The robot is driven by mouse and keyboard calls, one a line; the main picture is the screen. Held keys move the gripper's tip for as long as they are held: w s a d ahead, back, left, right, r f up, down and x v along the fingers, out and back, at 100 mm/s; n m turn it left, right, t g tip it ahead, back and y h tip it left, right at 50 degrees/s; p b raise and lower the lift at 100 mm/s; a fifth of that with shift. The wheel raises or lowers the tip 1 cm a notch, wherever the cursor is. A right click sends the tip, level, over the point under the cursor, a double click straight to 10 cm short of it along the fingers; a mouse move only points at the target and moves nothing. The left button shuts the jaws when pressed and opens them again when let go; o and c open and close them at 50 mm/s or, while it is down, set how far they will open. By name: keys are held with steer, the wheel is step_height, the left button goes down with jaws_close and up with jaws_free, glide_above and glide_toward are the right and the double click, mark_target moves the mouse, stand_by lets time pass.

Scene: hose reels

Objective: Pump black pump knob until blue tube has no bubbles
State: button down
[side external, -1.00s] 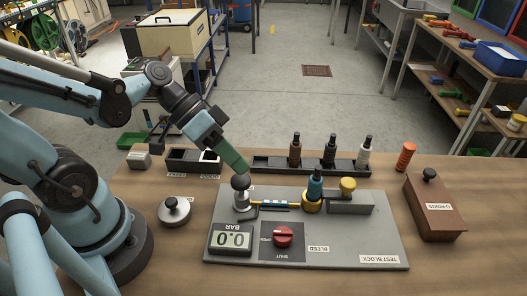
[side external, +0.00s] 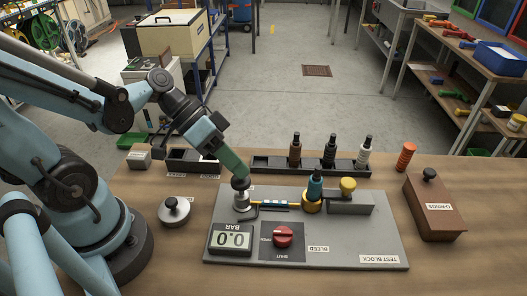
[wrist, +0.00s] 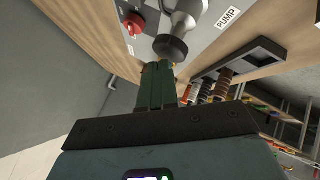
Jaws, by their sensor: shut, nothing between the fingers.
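The black pump knob (side external: 240,182) sits on top of a silver pump body (side external: 241,201) at the left of the grey test block (side external: 388,238). It also shows in the wrist view (wrist: 170,47) just past my fingertips. My gripper (side external: 243,173) is shut and empty, its green fingers angled down at the knob; they look to be touching it or very close. The shut fingers show in the wrist view (wrist: 158,68). The blue tube (side external: 275,205) runs from the pump to a brass fitting (side external: 312,203) and shows light bands along it. The gauge (side external: 231,239) reads 0.0 BAR.
A red bleed knob (side external: 283,236) is in front of the tube. A yellow-capped part (side external: 348,186) and a teal bottle (side external: 315,183) stand to the right. A rack (side external: 268,163) with several bottles lies behind. A brown box (side external: 433,208) is at right.

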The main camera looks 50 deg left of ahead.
steer(key=shift+f, duration=1.05)
stand_by(0.9)
steer(key=shift+r, duration=1.7)
steer(key=shift+r, duration=0.1)
steer(key=shift+r, duration=2.4)
